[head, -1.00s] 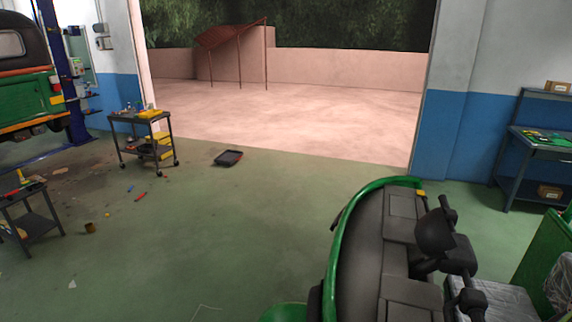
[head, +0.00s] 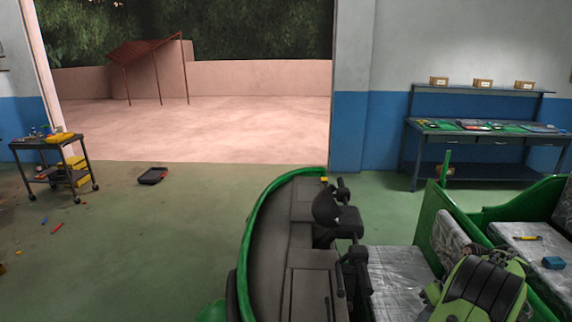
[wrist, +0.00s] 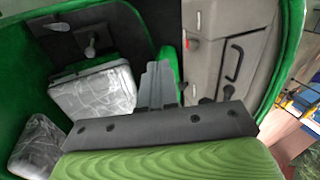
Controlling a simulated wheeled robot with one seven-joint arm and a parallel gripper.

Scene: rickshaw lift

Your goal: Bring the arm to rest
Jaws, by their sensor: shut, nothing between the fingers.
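My gripper (wrist: 158,85) shows in the wrist view with its grey fingers together and empty. A black mount and a ribbed lime-green cover sit behind the fingers. The green rickshaw (head: 262,208) fills the lower middle and right of the head view, with a dark grey dashboard and black handlebar parts. In the wrist view, a plastic-wrapped seat (wrist: 95,92) lies left of the fingers and the grey dashboard panel (wrist: 205,50) to their right. My lime-green and black arm part shows at the lower right of the head view; the fingers are hidden there.
A blue-grey workbench (head: 470,132) with boxes on its shelf stands along the right wall. A tool cart (head: 52,165) stands at the left. A dark tray (head: 153,176) lies on the open green floor near the wide doorway. A yellow tool (head: 528,238) lies on the rear seat.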

